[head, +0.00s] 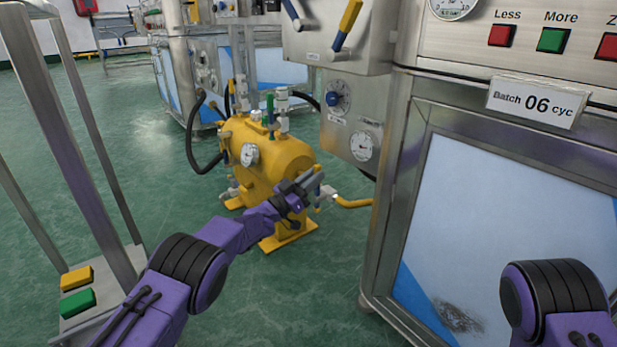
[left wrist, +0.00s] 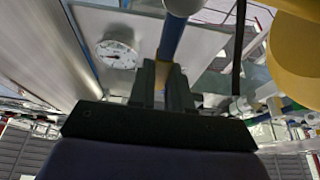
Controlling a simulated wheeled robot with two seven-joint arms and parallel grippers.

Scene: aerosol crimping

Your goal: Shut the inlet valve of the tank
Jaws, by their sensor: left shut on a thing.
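The yellow tank (head: 268,160) stands on the floor in the middle of the head view. My left gripper (head: 312,180) is at its right end and hides part of it. A small valve (head: 327,195) with white and blue parts shows just beyond the fingers, beside a yellow hose. In the left wrist view my left gripper (left wrist: 174,78) is shut on a blue lever (left wrist: 172,38), which runs up to a pale round fitting (left wrist: 183,6). My right gripper is out of view.
The steel cabinet with its gauge (head: 361,146) stands close to the right of the tank. The yellow hose (head: 352,203) runs between them. A black hose (head: 196,140) loops at the tank's left. Green floor is free in front.

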